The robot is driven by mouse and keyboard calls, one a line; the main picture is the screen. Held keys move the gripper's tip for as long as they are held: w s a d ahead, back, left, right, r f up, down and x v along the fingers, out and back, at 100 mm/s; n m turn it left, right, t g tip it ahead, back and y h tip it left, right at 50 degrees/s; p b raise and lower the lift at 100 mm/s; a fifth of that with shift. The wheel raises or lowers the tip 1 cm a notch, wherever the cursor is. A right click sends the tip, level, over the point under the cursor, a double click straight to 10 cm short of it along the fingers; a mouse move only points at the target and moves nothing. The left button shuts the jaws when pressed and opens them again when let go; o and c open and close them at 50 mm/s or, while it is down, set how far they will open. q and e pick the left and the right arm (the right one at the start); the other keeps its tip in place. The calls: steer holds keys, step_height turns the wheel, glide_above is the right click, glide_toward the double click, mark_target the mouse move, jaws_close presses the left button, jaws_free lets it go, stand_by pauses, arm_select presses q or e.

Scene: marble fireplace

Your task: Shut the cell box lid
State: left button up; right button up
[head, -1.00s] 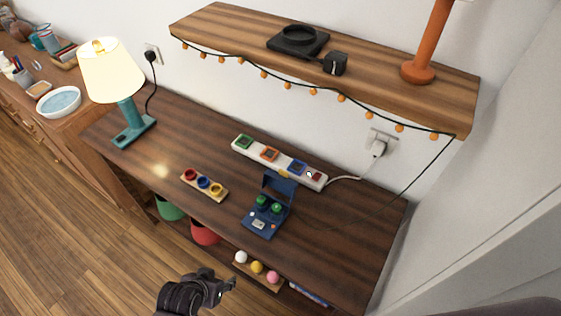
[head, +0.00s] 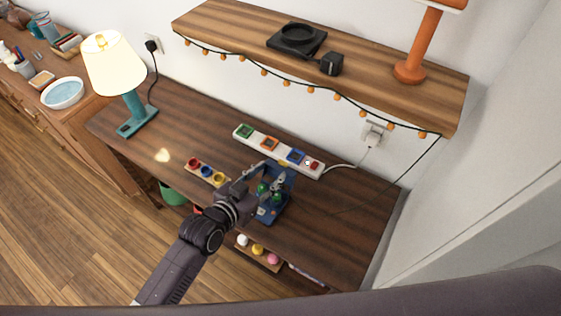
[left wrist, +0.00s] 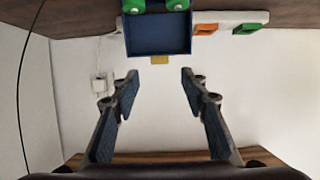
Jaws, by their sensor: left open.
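The blue cell box (head: 268,213) stands on the dark wooden desk with green round cells (head: 276,198) inside. Its lid is up at the back edge, partly hidden by my gripper in the head view. In the left wrist view the lid (left wrist: 158,36) shows as a blue panel with a yellow tab (left wrist: 159,59) on its edge, and green cells lie beyond it. My left gripper (head: 268,175) is over the box by the lid. Its fingers (left wrist: 160,76) are open, apart on either side of the tab's line, with nothing between them. My right gripper is not in view.
A white power strip (head: 270,146) lies just behind the box. A small tray with red, blue and yellow rings (head: 205,173) is left of it. A shelf (head: 230,33) with a string of lights overhangs the back. The desk's right part is clear.

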mark_target(283, 161)
arm_select(q)
steer(key=shift+p+x, duration=0.4)
steer(key=shift+x, duration=3.1)
steer(key=shift+f, duration=0.1)
jaws_close()
